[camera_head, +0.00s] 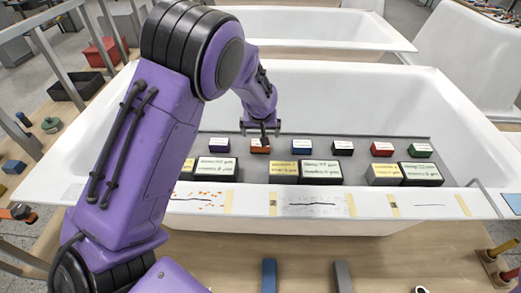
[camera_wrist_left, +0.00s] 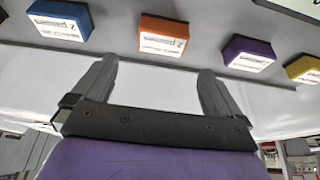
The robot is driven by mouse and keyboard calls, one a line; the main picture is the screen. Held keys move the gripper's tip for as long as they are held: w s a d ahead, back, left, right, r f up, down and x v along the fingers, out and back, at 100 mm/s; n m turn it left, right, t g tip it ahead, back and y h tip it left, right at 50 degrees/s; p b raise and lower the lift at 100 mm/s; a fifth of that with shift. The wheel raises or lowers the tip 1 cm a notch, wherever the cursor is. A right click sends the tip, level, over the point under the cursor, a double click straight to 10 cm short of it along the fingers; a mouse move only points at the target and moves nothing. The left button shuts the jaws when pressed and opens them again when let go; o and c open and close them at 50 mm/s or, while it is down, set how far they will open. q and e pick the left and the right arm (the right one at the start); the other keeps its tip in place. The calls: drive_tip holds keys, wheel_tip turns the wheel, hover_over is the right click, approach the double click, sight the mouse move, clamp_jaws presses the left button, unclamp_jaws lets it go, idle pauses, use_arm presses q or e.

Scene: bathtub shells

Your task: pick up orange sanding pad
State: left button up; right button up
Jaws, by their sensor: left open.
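The orange sanding pad (camera_head: 260,146) with a white label lies on the grey shelf across the white bathtub, between a purple pad and a blue pad. It also shows in the left wrist view (camera_wrist_left: 163,36), just beyond the fingertips and roughly centred between them. My left gripper (camera_head: 262,138) is above the pad and partly covers it in the head view. In the left wrist view its two fingers (camera_wrist_left: 155,68) are spread apart with nothing between them. They do not appear to be around the pad. My right gripper is in neither view.
Neighbouring pads are purple (camera_head: 219,145) and blue (camera_head: 302,147), close on either side; black, red (camera_head: 382,149) and green pads (camera_head: 420,150) lie farther right. Labelled black boxes (camera_head: 320,172) and yellow ones stand in front. The tub's front rim (camera_head: 320,203) carries marked strips.

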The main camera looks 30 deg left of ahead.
use_arm(q)
drive_tip(key=x, duration=0.5)
drive_tip(key=p+x, duration=0.1)
drive_tip(key=x, duration=0.2)
drive_tip(key=shift+s+d+f, duration=0.1)
drive_tip(key=shift+s+d, duration=0.05)
drive_tip(key=shift+s, duration=0.2)
drive_tip(key=shift+w+f, duration=0.1)
drive_tip(key=shift+f, duration=0.25)
drive_tip(key=shift+r, duration=0.1)
drive_tip(key=c, duration=0.9)
drive_tip(key=shift+r, duration=0.1)
drive_tip(key=shift+c, duration=0.2)
drive_tip(key=shift+r, duration=0.25)
drive_tip(key=v, duration=0.2)
drive_tip(key=b+v, duration=0.1)
drive_tip(key=shift+w+r, duration=0.25)
drive_tip(key=shift+r, duration=0.1)
drive_tip(key=s+d+r, duration=0.9)
drive_tip(key=shift+s+d, duration=0.15)
drive_tip(key=shift+d, duration=0.05)
